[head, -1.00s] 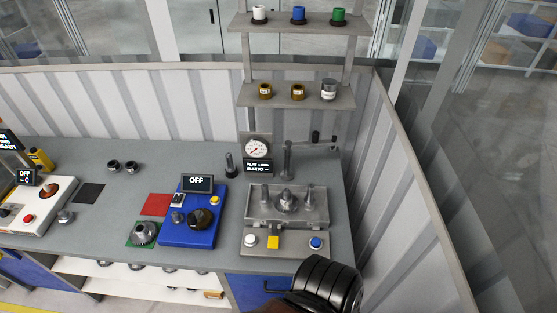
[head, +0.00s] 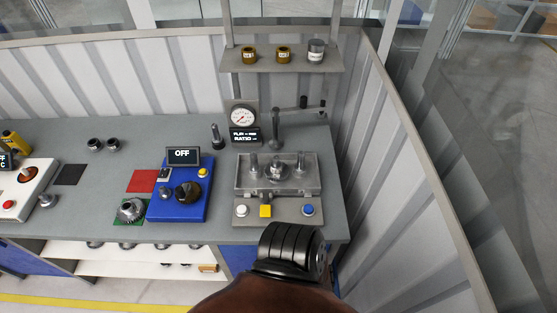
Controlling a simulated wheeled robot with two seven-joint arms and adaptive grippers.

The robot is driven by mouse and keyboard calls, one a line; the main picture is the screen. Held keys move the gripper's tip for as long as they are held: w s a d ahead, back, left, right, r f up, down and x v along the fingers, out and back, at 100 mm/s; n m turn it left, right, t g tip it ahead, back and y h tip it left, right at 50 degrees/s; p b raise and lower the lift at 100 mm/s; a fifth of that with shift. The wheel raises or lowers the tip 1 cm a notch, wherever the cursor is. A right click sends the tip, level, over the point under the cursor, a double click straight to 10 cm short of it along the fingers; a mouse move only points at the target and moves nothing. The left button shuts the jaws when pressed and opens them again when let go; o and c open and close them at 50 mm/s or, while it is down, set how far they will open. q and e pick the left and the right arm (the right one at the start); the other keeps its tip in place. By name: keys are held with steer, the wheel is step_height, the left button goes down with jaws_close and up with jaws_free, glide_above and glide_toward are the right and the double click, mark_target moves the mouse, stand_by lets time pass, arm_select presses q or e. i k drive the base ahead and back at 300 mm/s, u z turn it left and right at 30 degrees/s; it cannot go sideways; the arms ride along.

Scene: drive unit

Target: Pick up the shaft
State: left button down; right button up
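A small dark upright part that looks like the shaft (head: 217,136) stands on the grey bench, left of the pressure gauge (head: 242,117) and behind the blue unit (head: 179,198). A grey fixture (head: 277,174) to its right holds several upright metal pins and a central hub. Part of my own arm, black and ribbed with a brown link, covers the bottom centre in front of the fixture. No gripper fingers show for either arm.
A tall grey post (head: 276,130) with a side lever rises behind the fixture. A shelf (head: 282,62) with two brass-coloured parts and a silver one hangs above. A red pad (head: 142,181) and two dark rings lie left. A ribbed wall closes the right side.

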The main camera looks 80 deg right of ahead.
mark_target(301, 167)
steer(key=u, duration=0.9)
steer(key=i, duration=0.35)
steer(key=u, duration=4.9)
steer(key=k, duration=1)
steer(key=u, duration=1.05)
